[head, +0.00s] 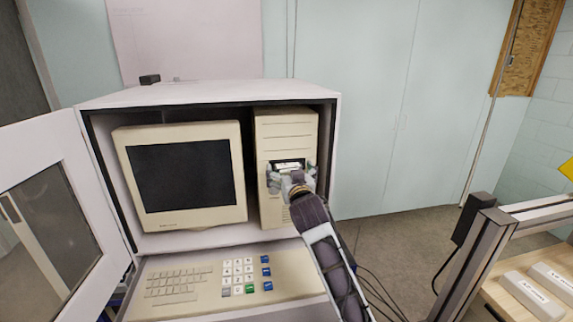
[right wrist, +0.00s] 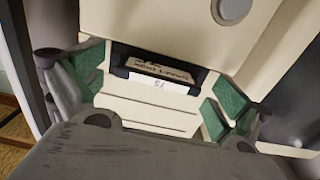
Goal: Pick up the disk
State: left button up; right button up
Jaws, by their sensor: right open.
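The disk (right wrist: 163,71) sits in the dark drive slot of the beige computer tower, with its labelled end showing in the right wrist view. In the head view the disk (head: 288,165) shows as a small pale patch in the slot. My right gripper (right wrist: 155,98) is open in front of the tower (head: 286,129). Its green-padded fingers stand to either side of the disk, apart from it. In the head view the right gripper (head: 290,176) covers part of the slot. My left gripper is not in view.
A white cabinet (head: 200,95) encloses the tower and a beige monitor (head: 183,174), its door (head: 50,160) open at left. A keyboard (head: 215,280) lies on the pulled-out shelf below. A metal frame and a wooden surface with white boxes (head: 534,294) stand at right.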

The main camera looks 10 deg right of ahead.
jog(key=shift+w, duration=0.4)
jog(key=shift+c, duration=0.3)
jog(key=c, duration=0.9)
jog(key=shift+r, duration=0.1)
